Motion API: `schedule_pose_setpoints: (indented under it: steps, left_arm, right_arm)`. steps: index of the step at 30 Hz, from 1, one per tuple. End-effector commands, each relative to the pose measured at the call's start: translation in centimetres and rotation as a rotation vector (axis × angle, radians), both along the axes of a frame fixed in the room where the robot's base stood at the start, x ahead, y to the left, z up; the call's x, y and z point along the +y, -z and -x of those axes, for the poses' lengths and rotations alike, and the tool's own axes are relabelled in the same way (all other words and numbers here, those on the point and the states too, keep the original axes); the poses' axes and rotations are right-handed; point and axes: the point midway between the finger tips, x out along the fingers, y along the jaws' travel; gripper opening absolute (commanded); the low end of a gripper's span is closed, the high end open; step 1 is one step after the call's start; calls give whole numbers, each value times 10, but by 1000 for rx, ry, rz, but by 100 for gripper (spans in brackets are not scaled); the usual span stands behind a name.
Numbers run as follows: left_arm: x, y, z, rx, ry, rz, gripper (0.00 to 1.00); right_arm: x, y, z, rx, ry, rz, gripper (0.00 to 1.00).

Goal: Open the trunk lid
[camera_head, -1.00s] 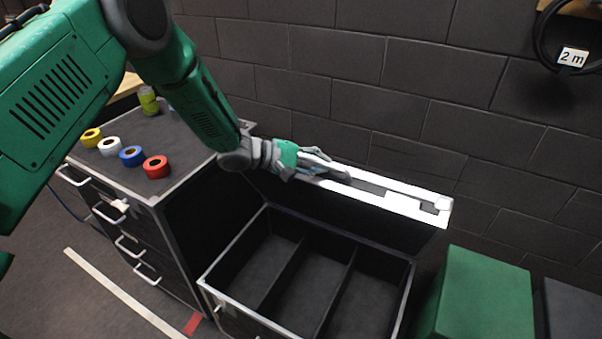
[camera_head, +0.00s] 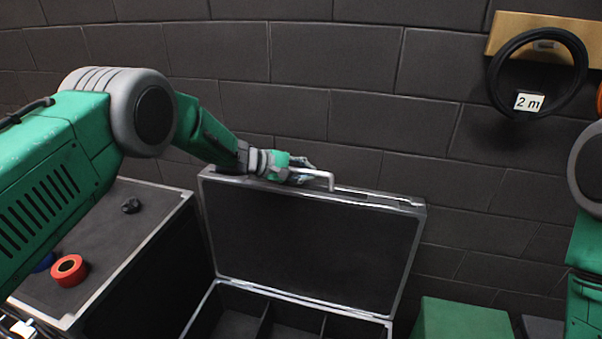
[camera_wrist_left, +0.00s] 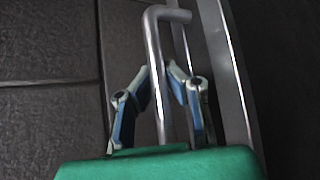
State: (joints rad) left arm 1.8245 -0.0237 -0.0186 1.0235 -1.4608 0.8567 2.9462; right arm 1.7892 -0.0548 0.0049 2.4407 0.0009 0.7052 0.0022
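The trunk lid (camera_head: 315,235) stands raised at the back of the trunk, its dark inner side facing me inside a silver rim. The trunk's open base (camera_head: 282,330) shows divided compartments at the bottom of the head view. My left gripper (camera_head: 312,177) is at the lid's top edge, by the metal handle (camera_head: 331,180). In the left wrist view, the two fingers of the left gripper (camera_wrist_left: 160,72) close in from both sides on the handle bar (camera_wrist_left: 153,40). My right arm shows at the right edge of the head view; its gripper is out of view.
A dark cabinet (camera_head: 95,235) with a red tape roll (camera_head: 69,270) stands at left. A green box (camera_head: 462,320) is right of the trunk. The brick wall (camera_head: 370,60) is close behind the lid. A black cable coil (camera_head: 497,75) hangs at upper right.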

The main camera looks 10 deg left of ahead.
Motion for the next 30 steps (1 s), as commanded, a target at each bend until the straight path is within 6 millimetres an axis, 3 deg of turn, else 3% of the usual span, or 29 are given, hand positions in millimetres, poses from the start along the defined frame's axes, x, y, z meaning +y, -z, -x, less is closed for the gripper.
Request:
schedule_pose_setpoints:
  steps: [12, 15, 25, 30]
  left_arm:
    - [0, -6, -4, -4, -2, 8, 0]
    - [0, -6, -4, -4, -2, 8, 32]
    - [2, -1, -4, 4, -2, 3, 32]
    - [15, -8, 4, 4, -5, 1, 32]
  right_arm:
    - [0, -1, 0, 0, 0, 0, 40]
    - [0, -1, 0, 0, 0, 0, 40]
    - [0, -1, 3, -2, 1, 0, 40]
    - [0, -1, 3, -4, 0, 0, 40]
